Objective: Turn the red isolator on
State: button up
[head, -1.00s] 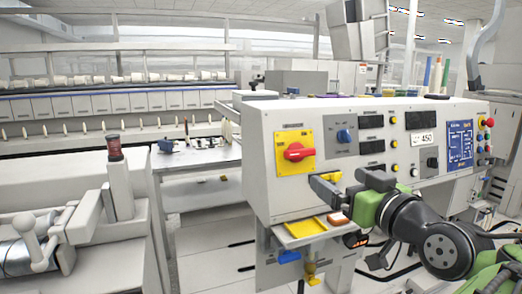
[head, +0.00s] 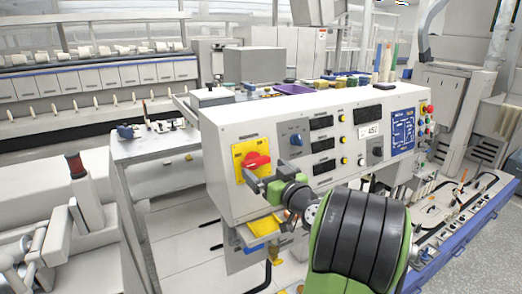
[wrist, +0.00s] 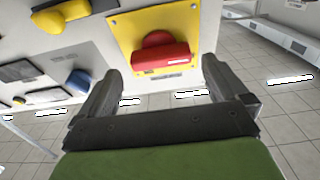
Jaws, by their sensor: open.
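The red isolator (head: 256,160) is a red rotary handle on a yellow plate (head: 239,153) at the left of the grey panel's front. In the wrist view the red handle (wrist: 160,57) shows at upper middle on its yellow plate (wrist: 125,30), its bar lying roughly across the picture. My gripper (head: 257,182) is in front of the panel, just below and right of the handle in the head view. In the wrist view my gripper (wrist: 158,78) is open, its two fingers apart, with the handle beyond and between the fingertips. I cannot tell whether anything touches.
A blue knob (head: 296,139) sits right of the yellow plate, with dark displays (head: 321,122) and a blue screen (head: 402,130) farther right. A yellow tray (head: 263,227) hangs below the panel. A side table (head: 150,148) stands left.

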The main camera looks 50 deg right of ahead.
aim_at(259, 164)
jog(key=x, duration=0.1)
jog(key=p+x, duration=0.1)
jog(key=shift+w+r, duration=0.25)
jog(key=shift+w+d+f+p, duration=0.15)
jog(key=shift+w+f+p, duration=0.05)
jog(key=shift+w+p, duration=0.2)
jog(key=shift+s, duration=0.1)
jog(key=c, duration=0.8)
jog(key=shift+c, duration=0.2)
